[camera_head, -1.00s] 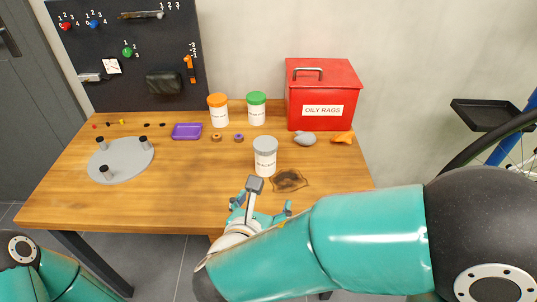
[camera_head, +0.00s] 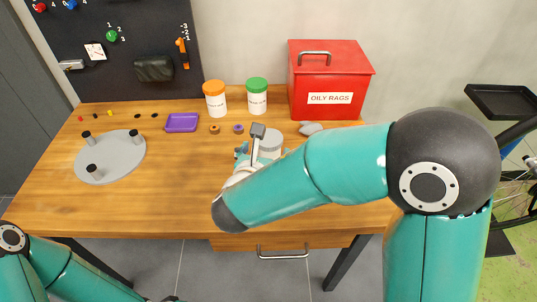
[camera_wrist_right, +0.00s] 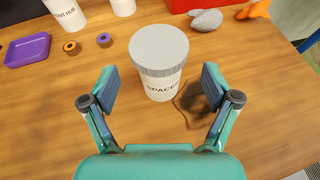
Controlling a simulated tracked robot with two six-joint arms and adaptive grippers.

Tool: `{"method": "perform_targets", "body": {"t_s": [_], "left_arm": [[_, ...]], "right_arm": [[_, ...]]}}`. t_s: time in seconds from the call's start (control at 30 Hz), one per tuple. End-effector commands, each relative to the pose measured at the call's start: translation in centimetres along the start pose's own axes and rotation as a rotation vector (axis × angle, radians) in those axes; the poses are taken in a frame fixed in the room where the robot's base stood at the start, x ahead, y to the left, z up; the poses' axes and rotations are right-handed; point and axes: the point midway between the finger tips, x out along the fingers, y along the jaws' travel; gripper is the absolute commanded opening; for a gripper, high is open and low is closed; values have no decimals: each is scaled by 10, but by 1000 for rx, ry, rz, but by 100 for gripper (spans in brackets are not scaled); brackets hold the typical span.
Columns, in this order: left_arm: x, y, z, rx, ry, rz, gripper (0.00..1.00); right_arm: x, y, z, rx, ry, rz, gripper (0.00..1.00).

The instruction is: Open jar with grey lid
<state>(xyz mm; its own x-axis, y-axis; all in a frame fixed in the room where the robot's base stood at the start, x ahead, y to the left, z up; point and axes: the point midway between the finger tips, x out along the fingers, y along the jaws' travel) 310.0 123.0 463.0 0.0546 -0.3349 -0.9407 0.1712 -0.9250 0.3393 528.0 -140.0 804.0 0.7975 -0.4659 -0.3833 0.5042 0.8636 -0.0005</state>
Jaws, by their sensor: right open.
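The white jar with the grey lid (camera_wrist_right: 158,52) stands upright on the wooden table, lid on. It reads "SPACER" in the right wrist view. In the head view the grey lid (camera_head: 269,139) shows behind my right arm, which hides the jar's lower part. My right gripper (camera_wrist_right: 160,88) is open and empty, its fingers spread on the near side of the jar, roughly centred on it. Whether a finger touches the jar cannot be told. In the head view my right gripper (camera_head: 262,152) is partly hidden by its arm. Only links of my left arm show at the lower left.
White jars with an orange lid (camera_head: 214,87) and a green lid (camera_head: 257,83) stand behind. A red oily-rags box (camera_head: 300,95) is at the back right, grey and orange rags (camera_wrist_right: 207,19) before it. A purple tray (camera_head: 182,122) and grey disc (camera_head: 120,165) lie left.

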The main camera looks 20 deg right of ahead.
Motion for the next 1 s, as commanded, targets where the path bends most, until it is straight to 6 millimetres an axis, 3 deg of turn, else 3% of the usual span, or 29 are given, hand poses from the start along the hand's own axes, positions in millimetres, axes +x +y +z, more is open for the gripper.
{"method": "perform_targets", "body": {"t_s": [0.1, 0.37, 0.63, 0.93, 1.0], "left_arm": [[2, 0, 0, 0, 0, 0, 40], [2, -1, 0, 0, 0, 0, 40], [4, -1, 0, 0, 0, 0, 40], [4, -1, 0, 0, 0, 0, 40], [4, -1, 0, 0, 0, 0, 40]], "right_arm": [[16, -1, 0, 1, 1, -3, 88], [32, -1, 1, 2, 1, -3, 88], [69, 0, 4, 1, 1, -4, 88], [74, 0, 5, 0, 0, -1, 88], [74, 0, 5, 0, 0, -1, 78]]}}
